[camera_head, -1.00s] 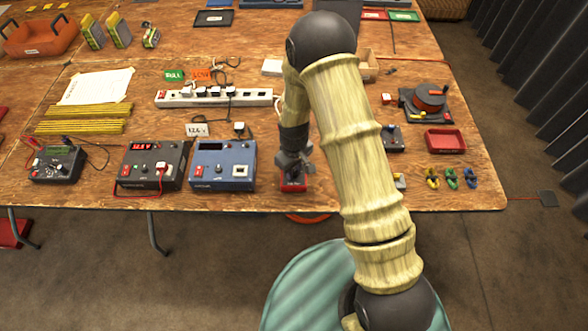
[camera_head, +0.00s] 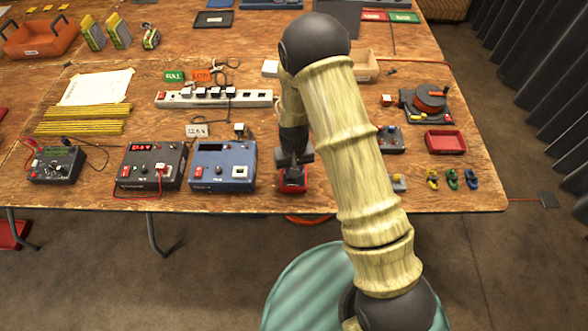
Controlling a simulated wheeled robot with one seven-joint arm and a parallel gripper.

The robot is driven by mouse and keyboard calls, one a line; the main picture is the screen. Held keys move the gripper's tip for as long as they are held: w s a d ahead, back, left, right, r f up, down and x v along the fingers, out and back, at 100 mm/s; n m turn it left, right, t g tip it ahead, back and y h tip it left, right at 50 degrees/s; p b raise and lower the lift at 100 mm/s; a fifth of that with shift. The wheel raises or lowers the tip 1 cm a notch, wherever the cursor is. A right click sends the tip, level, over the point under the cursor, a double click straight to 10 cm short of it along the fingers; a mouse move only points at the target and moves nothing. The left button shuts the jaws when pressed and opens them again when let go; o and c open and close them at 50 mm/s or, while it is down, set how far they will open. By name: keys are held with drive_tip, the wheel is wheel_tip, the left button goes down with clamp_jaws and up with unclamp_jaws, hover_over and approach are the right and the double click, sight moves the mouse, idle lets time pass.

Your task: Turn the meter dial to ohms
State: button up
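The meter (camera_head: 56,165) is a dark box with a round dial (camera_head: 52,167) on its front. It stands at the left front of the table, with a red and a black lead at its top. The dial's setting is too small to read. My gripper (camera_head: 292,172) is far to the right of the meter, just over a small red tray or box (camera_head: 293,183) near the front edge. Its fingers point down. Their spacing is too small to make out, and I cannot tell whether they touch the red thing.
A black charger (camera_head: 152,167) and a blue charger (camera_head: 223,166) stand between the meter and my gripper. A power strip (camera_head: 214,98) lies behind them. Yellow rods (camera_head: 83,119) and a paper (camera_head: 97,87) lie behind the meter. The wooden table's front edge (camera_head: 260,211) is close.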

drive_tip(key=o, duration=1)
drive_tip(key=shift+r, duration=0.65)
wheel_tip(320, 180, up, 16)
drive_tip(key=shift+b, duration=0.45)
